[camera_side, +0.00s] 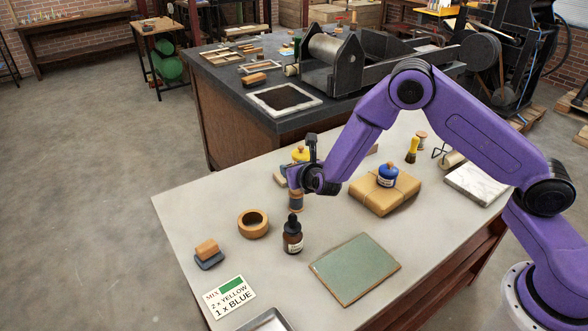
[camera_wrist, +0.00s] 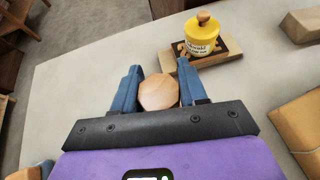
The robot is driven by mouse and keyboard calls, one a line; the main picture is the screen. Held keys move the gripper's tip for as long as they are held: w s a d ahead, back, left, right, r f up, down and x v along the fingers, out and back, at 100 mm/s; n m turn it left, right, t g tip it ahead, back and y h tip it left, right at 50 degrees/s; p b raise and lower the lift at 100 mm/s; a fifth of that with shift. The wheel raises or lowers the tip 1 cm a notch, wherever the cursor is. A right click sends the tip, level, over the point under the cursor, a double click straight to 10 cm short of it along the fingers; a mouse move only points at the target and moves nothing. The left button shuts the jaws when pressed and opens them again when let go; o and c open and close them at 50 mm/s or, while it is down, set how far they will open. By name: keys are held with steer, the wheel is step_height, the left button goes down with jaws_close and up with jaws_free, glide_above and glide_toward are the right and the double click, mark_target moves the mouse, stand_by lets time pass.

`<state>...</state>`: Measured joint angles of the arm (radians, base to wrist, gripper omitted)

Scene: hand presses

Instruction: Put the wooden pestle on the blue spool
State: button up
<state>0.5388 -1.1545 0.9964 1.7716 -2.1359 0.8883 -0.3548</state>
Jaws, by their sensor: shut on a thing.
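My gripper (camera_wrist: 160,82) is low over the table in the middle of the wrist view. Its two blue-grey fingers are closed on a pale wooden piece with a rounded, faceted top, which looks like the wooden pestle (camera_wrist: 158,93). In the side view my gripper (camera_side: 296,188) is behind the dark dropper bottle. I cannot tell whether pestle and spool touch. The pestle's lower end is hidden in the wrist view.
A dropper bottle (camera_side: 292,238) and a wooden ring-shaped bowl (camera_side: 253,223) stand close in front. A yellow jar (camera_wrist: 202,36) is just behind. A wrapped parcel (camera_side: 372,203) with a blue jar (camera_side: 387,177) is at right. A green mat (camera_side: 355,270) lies in front.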

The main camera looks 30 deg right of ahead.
steer(key=shift+f, duration=0.1)
steer(key=o, duration=1.1)
steer(key=shift+o, duration=0.2)
steer(key=v, duration=1.2)
